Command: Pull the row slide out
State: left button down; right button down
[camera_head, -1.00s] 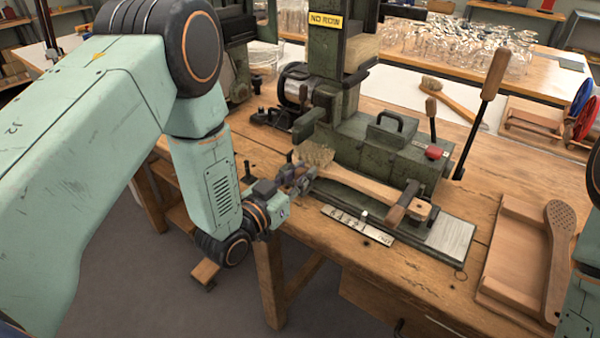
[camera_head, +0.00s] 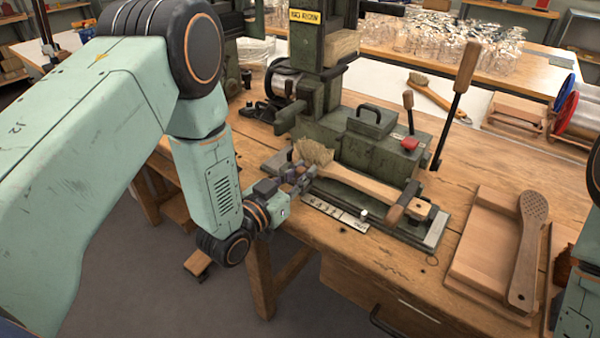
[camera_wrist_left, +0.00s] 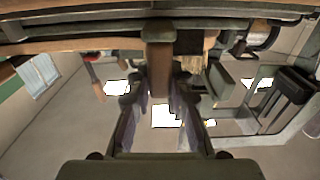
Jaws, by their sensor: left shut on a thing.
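The row slide carries a long wooden brush (camera_head: 355,181) with pale bristles (camera_head: 315,151) at its left end. A clamp with a wooden block (camera_head: 420,209) holds the brush's right end. The slide sits at the front of the green machine (camera_head: 385,155), with a bare metal strip (camera_head: 436,231) at its right. My left gripper (camera_head: 302,180) is at the slide's left end, below the bristles. In the left wrist view its fingers are shut on a brown wooden handle (camera_wrist_left: 160,85); the head view hides this grip. My right gripper is out of view.
A numbered scale plate (camera_head: 335,213) lies along the slide's front. A wooden tray (camera_head: 482,240) and a perforated paddle (camera_head: 528,245) are at the right. Two upright levers rise behind the slide. Floor space is open left of the bench.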

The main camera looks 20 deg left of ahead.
pick_arm(q)
jog(key=shift+s+d+f, duration=0.1)
jog(key=shift+s+d, duration=0.1)
jog(key=shift+d, duration=0.4)
jog(key=shift+a+f, duration=0.1)
jog(key=shift+a, duration=0.15)
jog(key=c, duration=1.4)
grip_release()
jog(key=shift+d, duration=0.25)
jog(key=shift+o, duration=1)
jog(key=shift+a, duration=0.1)
jog(key=shift+w+a, duration=0.1)
jog(key=shift+a, duration=0.1)
jog(key=shift+s, duration=0.25)
jog(key=v, duration=1.1)
jog(key=shift+s+a, duration=0.2)
jog(key=shift+s, duration=0.05)
